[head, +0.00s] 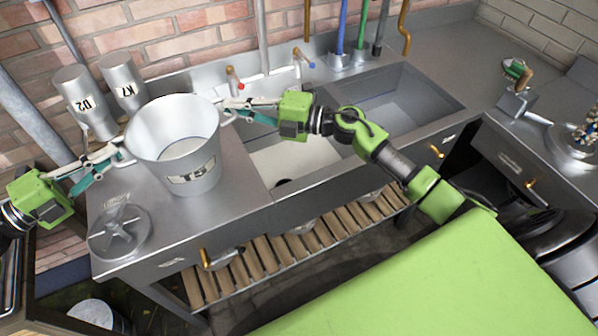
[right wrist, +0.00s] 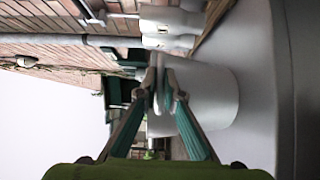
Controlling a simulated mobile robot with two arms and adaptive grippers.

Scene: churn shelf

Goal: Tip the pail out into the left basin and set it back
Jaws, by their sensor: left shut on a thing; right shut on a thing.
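The metal pail (head: 180,172), with a dark-lettered label, is upright at the metal drainboard left of the left basin (head: 290,165). I cannot tell whether its base touches the board or what it contains. My left gripper (head: 121,150) is shut on the pail's left side near the rim. My right gripper (head: 226,108) is shut on the pail's right side near the rim, partly over the left basin's back-left edge. The right wrist view shows the right fingers (right wrist: 165,88) closed at the side of the pail (right wrist: 212,98). The left basin is pale with a dark drain.
Two labelled metal churns (head: 84,100) and (head: 123,78) stand behind the pail. A round metal lid-like piece (head: 118,236) lies at the front left of the drainboard. Taps (head: 234,80) rise behind the left basin. The right basin (head: 400,108) looks empty. A slatted wooden shelf (head: 290,250) is below.

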